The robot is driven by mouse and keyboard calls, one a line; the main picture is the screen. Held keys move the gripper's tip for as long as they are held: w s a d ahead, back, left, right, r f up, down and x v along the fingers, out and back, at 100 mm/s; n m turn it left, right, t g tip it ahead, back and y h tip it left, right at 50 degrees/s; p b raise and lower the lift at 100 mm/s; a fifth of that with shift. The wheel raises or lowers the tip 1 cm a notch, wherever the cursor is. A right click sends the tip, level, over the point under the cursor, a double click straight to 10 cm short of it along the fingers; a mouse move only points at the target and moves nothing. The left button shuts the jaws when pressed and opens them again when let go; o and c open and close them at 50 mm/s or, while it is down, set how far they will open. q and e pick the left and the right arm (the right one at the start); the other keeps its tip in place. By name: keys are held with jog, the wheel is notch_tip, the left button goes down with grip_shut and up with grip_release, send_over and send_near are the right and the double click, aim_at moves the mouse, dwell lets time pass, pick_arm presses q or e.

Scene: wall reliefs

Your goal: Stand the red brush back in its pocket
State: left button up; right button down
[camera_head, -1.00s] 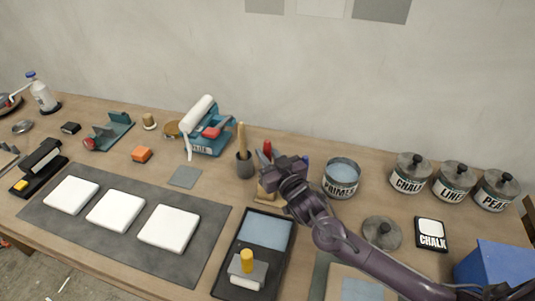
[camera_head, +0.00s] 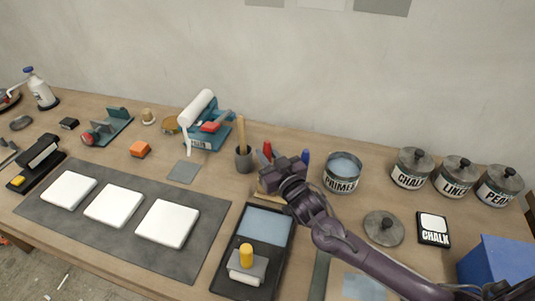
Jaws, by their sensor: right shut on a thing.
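The red brush (camera_head: 267,150) shows as a red tip just left of my right gripper (camera_head: 278,178), by the back of the bench. My right gripper is shut on it; the fingers and the lower part of the brush are mostly hidden behind the dark gripper body. A light wooden holder (camera_head: 264,191) shows partly below and beside the gripper, with its pockets hidden. I cannot tell whether the brush is inside a pocket. A blue handle (camera_head: 305,157) stands just right of the gripper. My left gripper is not in view.
A dark cup (camera_head: 243,161) with a wooden handle stands close left of the gripper. The PRIMER tin (camera_head: 342,173) stands close right. A black tray (camera_head: 222,281) lies in front. A round lid (camera_head: 384,228) and several lidded tins are further right.

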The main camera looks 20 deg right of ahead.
aim_at(268, 142)
jog(key=shift+f, duration=0.2)
jog(key=c, duration=0.7)
grip_release()
jog(key=shift+r+p, duration=3.55)
jog(key=shift+r, duration=0.5)
jog(key=shift+f, duration=0.1)
